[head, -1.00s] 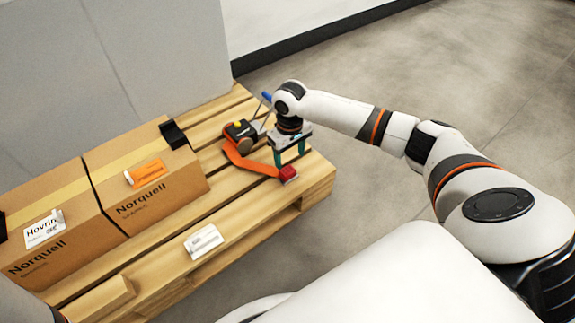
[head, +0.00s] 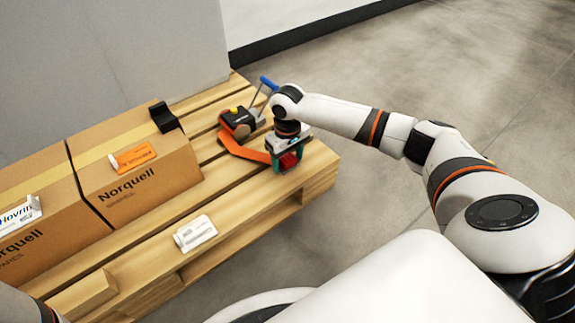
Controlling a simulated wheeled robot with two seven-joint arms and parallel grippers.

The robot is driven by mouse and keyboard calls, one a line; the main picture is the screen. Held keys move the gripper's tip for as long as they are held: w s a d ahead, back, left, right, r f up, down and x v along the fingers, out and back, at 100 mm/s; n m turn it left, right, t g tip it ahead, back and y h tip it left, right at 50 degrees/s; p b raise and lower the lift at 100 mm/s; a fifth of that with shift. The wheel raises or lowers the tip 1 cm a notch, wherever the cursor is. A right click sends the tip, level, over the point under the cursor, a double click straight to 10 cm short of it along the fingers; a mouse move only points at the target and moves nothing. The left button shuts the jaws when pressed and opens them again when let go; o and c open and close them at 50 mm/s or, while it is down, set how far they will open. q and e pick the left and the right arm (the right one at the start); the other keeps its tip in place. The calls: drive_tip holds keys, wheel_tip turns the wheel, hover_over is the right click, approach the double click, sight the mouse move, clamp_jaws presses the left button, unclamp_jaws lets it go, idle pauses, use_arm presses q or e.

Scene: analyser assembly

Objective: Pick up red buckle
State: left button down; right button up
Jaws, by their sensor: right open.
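The red buckle (head: 288,161) lies on the pallet near its right corner, at the end of an orange strap (head: 243,152). The strap runs left to a dark strapping tool (head: 239,120). My right gripper (head: 288,166) points down over the buckle, its green fingers open on either side of it. I cannot tell whether the fingers touch the buckle. The gripper body hides the far part of the buckle. My left gripper is not in view; only a bit of my left arm shows at the lower left edge.
The wooden pallet (head: 235,179) carries two cardboard boxes (head: 150,183) on the left. A white labelled item (head: 195,233) lies near the front edge. A blue-handled tool (head: 268,83) stands behind the gripper. Bare floor lies to the right.

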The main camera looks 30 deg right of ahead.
drive_tip(key=shift+c, duration=0.4)
drive_tip(key=c, duration=0.7)
drive_tip(key=shift+r, duration=0.1)
